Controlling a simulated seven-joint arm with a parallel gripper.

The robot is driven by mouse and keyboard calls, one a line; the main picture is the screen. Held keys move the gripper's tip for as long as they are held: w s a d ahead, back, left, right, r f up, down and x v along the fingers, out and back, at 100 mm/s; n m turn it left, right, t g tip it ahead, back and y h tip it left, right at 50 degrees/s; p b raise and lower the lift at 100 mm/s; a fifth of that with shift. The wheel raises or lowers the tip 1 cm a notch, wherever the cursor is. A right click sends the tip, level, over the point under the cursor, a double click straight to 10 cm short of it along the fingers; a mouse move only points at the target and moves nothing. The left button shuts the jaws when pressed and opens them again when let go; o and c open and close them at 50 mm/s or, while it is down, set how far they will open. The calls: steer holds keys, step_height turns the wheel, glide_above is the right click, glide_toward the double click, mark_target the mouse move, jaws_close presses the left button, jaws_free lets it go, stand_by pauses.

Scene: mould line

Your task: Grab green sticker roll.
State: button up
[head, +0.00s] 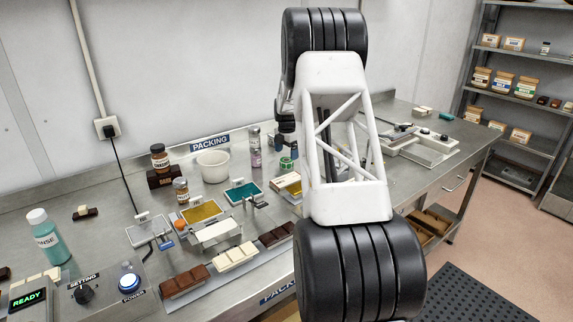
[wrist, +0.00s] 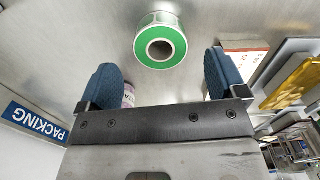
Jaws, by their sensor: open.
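The green sticker roll (wrist: 161,42) lies on the steel table in the wrist view. It is a green ring with a pale core and a dark hole, near the top middle. My gripper (wrist: 162,78) is open, with its two blue fingertips apart and nothing between them. The roll shows beyond the fingertips, roughly centred on the gap. In the head view the roll (head: 287,163) is a small green thing on the table below my gripper (head: 286,144), just left of my arm. My arm hides part of the table there.
A spray can (head: 255,148) and a white bowl (head: 213,166) stand left of the roll. A stack of cards (head: 288,183) lies close in front of it. Trays of gold and teal (head: 242,192) sit nearer. The steel table (wrist: 60,50) is bare around the roll's far side.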

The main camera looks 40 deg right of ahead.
mark_target(287, 160)
steer(key=shift+f, duration=2.35)
steer(key=shift+c, duration=0.4)
steer(key=c, duration=0.9)
steer(key=shift+r, duration=5.05)
